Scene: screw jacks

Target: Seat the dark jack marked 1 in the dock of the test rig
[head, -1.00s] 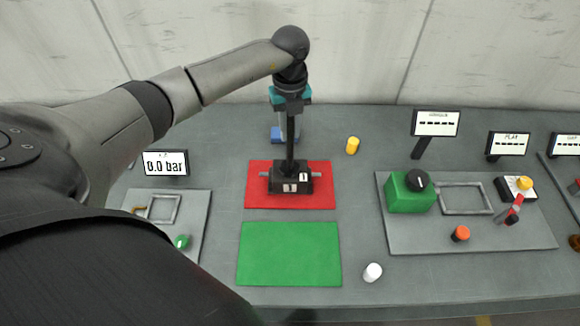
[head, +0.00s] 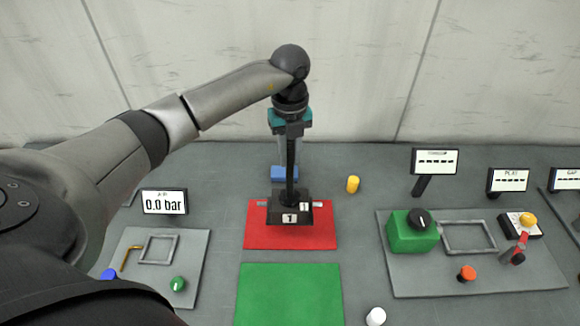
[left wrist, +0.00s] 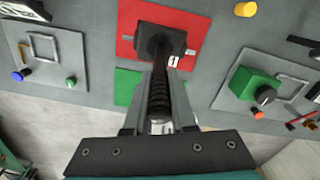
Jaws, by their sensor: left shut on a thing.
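The dark jack marked 1 (head: 290,217) is upright over the red mat (head: 318,238); its base overlaps the mat's far edge in the head view. It also shows in the left wrist view (left wrist: 157,40). My left gripper (head: 290,140) is shut on its tall dark screw, with one finger on each side in the left wrist view (left wrist: 157,100). Two rectangular metal frames look like docks: one on the left board (head: 158,249), one on the right board (head: 468,238). Which board is the test rig, I cannot tell. My right gripper is not in view.
A blue-based thing (head: 284,172) stands behind the jack. The green mat (head: 290,295) in front is empty. A yellow cylinder (head: 352,184) and a white one (head: 375,317) stand loose. The right board carries a green block (head: 408,236), knobs and a lever; a 0.0 bar display (head: 165,202) stands left.

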